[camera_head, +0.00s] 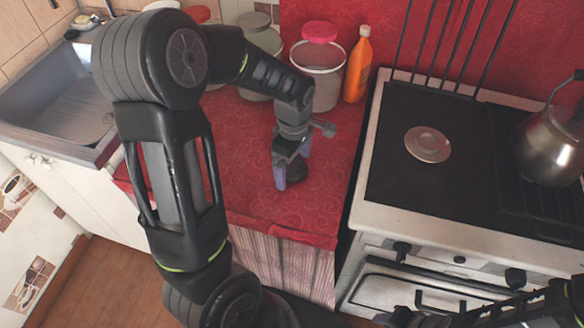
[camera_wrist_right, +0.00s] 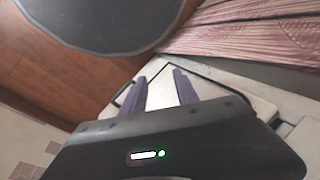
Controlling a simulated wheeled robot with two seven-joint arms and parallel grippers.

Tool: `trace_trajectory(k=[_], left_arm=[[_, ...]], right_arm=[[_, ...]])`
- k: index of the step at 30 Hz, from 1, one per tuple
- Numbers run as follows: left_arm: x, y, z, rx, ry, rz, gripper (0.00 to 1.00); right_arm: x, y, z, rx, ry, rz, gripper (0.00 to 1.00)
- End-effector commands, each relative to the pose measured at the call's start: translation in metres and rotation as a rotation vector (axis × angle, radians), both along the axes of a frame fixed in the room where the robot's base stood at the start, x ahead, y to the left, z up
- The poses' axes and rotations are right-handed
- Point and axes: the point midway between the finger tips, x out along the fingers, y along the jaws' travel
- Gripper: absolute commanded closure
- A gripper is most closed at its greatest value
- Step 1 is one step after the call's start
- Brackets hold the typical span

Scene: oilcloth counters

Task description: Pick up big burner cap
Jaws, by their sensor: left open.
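A round metallic disc (camera_head: 428,144) lies on the dark stove top (camera_head: 420,185). My right gripper (camera_wrist_right: 161,82) shows in the right wrist view with its two purple fingers apart and nothing between them.
A kettle (camera_head: 552,145) stands on the stove's right side. A pink-lidded jar (camera_head: 327,85) and an orange bottle (camera_head: 359,66) stand at the counter's back. A sink (camera_head: 62,118) is at the left.

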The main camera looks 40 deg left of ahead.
Motion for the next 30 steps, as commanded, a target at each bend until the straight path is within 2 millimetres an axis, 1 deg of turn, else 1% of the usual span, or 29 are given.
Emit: trace_trajectory(k=[11,12,30], left_arm=[[0.0001,-0.0002,0.0003,0.0,0.0,0.0,0.04],[0.0001,-0.0002,0.0003,0.0,0.0,0.0,0.05],[0.0001,-0.0003,0.0004,0.0,0.0,0.0,0.54]], right_arm=[[0.0,0.0,0.0,0.0,0.0,0.0,0.64],[0.0,0.0,0.0,0.0,0.0,0.0,0.64],[0.0,0.0,0.0,0.0,0.0,0.0,0.64]])
